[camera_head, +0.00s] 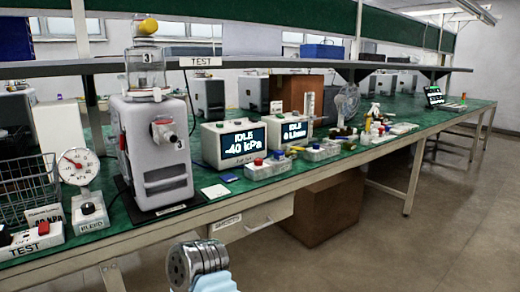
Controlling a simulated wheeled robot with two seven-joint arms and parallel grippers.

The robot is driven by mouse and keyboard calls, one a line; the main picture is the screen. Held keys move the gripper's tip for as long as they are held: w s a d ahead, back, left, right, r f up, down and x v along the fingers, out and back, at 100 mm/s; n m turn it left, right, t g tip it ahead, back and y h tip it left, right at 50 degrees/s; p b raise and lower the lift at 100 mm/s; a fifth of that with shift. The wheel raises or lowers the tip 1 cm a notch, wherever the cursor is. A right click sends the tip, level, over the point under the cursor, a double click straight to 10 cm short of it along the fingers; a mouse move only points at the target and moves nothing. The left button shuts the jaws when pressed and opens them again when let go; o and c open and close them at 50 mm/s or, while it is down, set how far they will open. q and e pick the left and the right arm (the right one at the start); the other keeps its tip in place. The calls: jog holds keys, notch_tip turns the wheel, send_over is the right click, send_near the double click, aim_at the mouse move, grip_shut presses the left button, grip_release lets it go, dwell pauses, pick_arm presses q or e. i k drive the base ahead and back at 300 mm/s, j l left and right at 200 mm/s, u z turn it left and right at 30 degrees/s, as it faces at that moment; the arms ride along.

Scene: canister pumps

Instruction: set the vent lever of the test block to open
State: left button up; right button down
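A white box labelled TEST (37,239) with a red switch stands at the bottom left, cut off by the picture edge. I cannot make out a vent lever on it. A grey canister pump (152,150) marked 3, with a yellow-topped clear jar, stands upright right of these. A ribbed metal and light blue part of my arm shows at the bottom middle. No gripper fingers are in view.
A wire basket (28,190) stands at the left. Two display boxes read IDLE -40 kPa (235,145) and IDLE 0 L/min (287,134). Small trays (268,168) line the green bench front. A shelf (250,63) runs above. A brown box (328,208) sits below the bench.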

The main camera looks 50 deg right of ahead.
aim_at(288, 148)
jog(key=z, duration=2.05)
jog(key=u, duration=0.35)
jog(key=i+l+u, duration=0.15)
jog(key=l+u, duration=0.15)
jog(key=i+l+u, duration=0.15)
jog(key=l+u, duration=0.45)
jog(key=l, duration=0.15)
jog(key=i, duration=0.05)
